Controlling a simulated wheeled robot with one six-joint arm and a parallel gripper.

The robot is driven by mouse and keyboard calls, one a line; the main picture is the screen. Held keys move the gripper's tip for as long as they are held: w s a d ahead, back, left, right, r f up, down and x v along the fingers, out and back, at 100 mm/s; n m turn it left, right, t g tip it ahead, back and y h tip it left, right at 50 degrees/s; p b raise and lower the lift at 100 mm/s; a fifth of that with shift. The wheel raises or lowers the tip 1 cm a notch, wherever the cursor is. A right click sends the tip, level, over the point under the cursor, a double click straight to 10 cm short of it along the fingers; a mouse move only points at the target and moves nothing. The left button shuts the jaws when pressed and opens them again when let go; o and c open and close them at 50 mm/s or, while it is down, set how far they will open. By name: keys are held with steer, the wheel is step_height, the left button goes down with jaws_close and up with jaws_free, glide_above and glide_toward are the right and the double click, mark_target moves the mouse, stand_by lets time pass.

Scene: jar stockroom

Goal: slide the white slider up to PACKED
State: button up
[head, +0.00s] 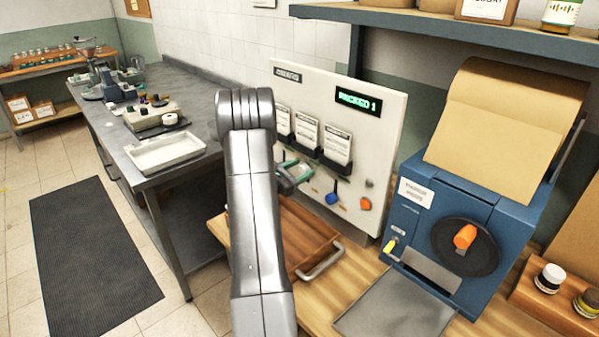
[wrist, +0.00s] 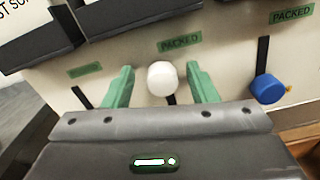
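The white slider (wrist: 162,78) is a round white knob on the cream panel (head: 385,105). In the wrist view it sits just below a green PACKED label (wrist: 180,42), with dark slot showing below it. In the head view it is hidden by my arm and gripper. My gripper (wrist: 162,88) has its two green fingers on either side of the knob, with a visible gap on each side. It also shows at the panel in the head view (head: 293,173). The panel's display (head: 358,102) reads PACKED 1.
A blue slider (wrist: 268,88) stands to the right, low in its slot under its own PACKED label (wrist: 292,14). An orange knob (head: 365,204) is further right. Card holders (head: 336,164) jut out above the sliders. A wooden tray (head: 305,235) lies below, and a blue machine (head: 440,225) stands right.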

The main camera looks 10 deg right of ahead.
steer(key=shift+a+f, duration=0.1)
steer(key=shift+f, duration=0.05)
steer(key=shift+s+a, duration=0.15)
steer(key=shift+a, duration=0.1)
steer(key=b+v, duration=0.3)
steer(key=v, duration=1)
steer(key=p+x, duration=0.3)
steer(key=x, duration=1)
steer(key=shift+d, duration=0.4)
steer(key=shift+w+f, duration=0.2)
steer(key=shift+f, duration=0.25)
steer(key=shift+r, duration=0.15)
